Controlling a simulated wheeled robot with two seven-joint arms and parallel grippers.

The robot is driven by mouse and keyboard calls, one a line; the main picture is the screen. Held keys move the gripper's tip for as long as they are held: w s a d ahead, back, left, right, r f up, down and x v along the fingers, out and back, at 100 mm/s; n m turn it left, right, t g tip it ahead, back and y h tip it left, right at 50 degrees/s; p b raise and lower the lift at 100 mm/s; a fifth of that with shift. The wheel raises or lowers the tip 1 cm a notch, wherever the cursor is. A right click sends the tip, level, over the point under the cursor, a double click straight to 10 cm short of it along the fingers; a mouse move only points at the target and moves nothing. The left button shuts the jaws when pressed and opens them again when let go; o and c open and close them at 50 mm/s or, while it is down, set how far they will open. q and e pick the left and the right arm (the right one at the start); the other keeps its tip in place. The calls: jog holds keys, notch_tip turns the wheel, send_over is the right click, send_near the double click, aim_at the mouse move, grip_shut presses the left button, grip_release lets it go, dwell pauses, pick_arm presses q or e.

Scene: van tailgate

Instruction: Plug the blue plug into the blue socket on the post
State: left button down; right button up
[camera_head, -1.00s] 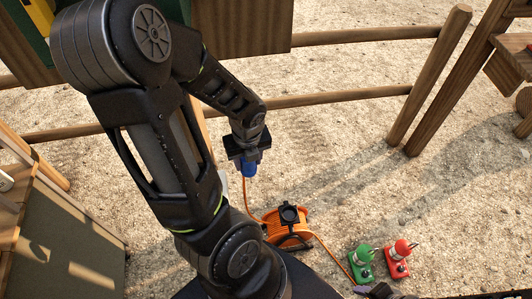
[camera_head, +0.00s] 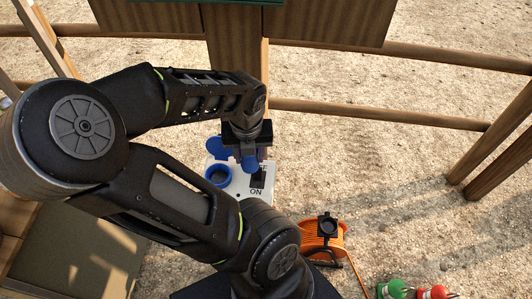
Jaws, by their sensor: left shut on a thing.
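The blue plug (camera_head: 249,161) hangs below my left gripper (camera_head: 248,146), which is shut on it; the jaws hide its top. The blue socket (camera_head: 217,176) is a round blue ring on a white box at the post (camera_head: 236,50). Its blue lid (camera_head: 219,147) stands open behind the ring. The plug is to the right of the socket and apart from it in the picture, over the box's switch side. Its height above the box is hard to tell. My left arm covers the front part of the box. My right gripper is not in view.
A black switch (camera_head: 257,178) with an "ON" label is right of the socket. An orange cable reel (camera_head: 322,238) stands on the gravel at right. Green (camera_head: 392,290) and red (camera_head: 436,292) plugs are at the bottom right. Wooden rails (camera_head: 380,113) run behind.

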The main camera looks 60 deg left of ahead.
pick_arm(q)
jog(key=s+a, duration=0.4)
jog(key=s, duration=0.4)
jog(key=shift+p, duration=0.45)
jog(key=shift+a, duration=0.1)
